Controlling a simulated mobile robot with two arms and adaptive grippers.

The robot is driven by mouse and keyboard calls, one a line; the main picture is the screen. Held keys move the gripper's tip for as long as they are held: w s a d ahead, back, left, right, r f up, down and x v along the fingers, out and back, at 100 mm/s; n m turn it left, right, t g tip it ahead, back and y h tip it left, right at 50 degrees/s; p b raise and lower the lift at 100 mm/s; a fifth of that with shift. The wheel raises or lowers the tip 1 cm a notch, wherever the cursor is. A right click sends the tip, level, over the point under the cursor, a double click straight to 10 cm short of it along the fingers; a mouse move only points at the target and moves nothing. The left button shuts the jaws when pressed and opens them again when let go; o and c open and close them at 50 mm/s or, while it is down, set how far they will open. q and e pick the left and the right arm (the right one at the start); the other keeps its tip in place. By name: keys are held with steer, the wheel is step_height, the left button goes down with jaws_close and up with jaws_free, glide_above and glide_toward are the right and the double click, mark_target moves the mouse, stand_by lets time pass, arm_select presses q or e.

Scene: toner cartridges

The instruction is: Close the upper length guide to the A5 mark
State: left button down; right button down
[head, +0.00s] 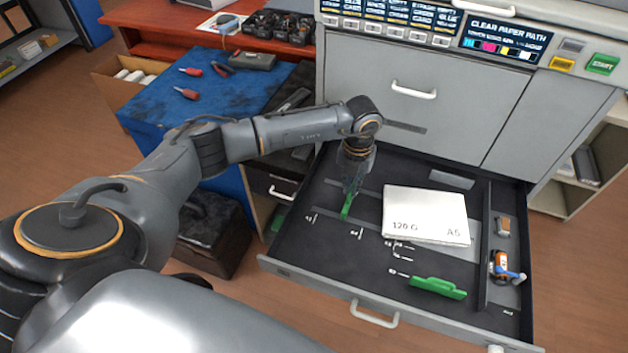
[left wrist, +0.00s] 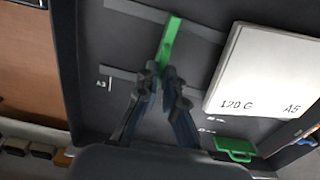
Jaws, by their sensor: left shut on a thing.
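The drawer (head: 325,258) is open, and a green length guide (head: 347,208) stands on its floor left of the white paper stack (head: 428,213), which reads "120 G" and "A5". My left gripper (head: 352,188) reaches down onto this guide and is shut on it. In the left wrist view the fingers (left wrist: 160,78) close around the near part of the green guide (left wrist: 172,35). A gap of bare floor lies between guide and paper (left wrist: 262,75). White size marks are printed on the floor; an A3 mark (left wrist: 101,84) shows left of the guide. My right gripper is not seen.
A second green guide (head: 438,288) lies in front of the paper and also shows in the left wrist view (left wrist: 236,149). A blue-and-orange item (head: 503,268) and a small brown block (head: 503,226) sit in the drawer's right compartment. Tools lie on a blue mat (head: 160,120) at left.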

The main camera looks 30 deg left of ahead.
arm_select(q)
steer(key=shift+w+d+b, duration=0.3)
steer(key=shift+d+b, duration=0.05)
steer(key=shift+d, duration=0.9)
steer(key=shift+w+d+b, duration=0.3)
steer(key=shift+d+b, duration=0.05)
steer(key=shift+d, duration=0.95)
steer(key=shift+w+d+b, duration=0.3)
steer(key=shift+d+b, duration=0.05)
steer(key=shift+d, duration=0.9)
steer(key=shift+w+d+b, duration=0.2)
steer(key=shift+d+b, duration=0.2)
steer(key=shift+d, duration=0.55)
steer(key=shift+w+d+b, duration=0.25)
steer(key=shift+d+b, duration=0.1)
steer(key=shift+d, duration=0.55)
steer(key=shift+w+d+b, duration=0.2)
steer(key=shift+d+b, duration=0.2)
steer(key=shift+d, duration=0.55)
steer(key=c, duration=1.6)
jaws_free()
step_height(320, 180, up, 7)
steer(key=p, duration=0.4)
steer(key=shift+p, duration=0.3)
steer(key=shift+f, duration=0.1)
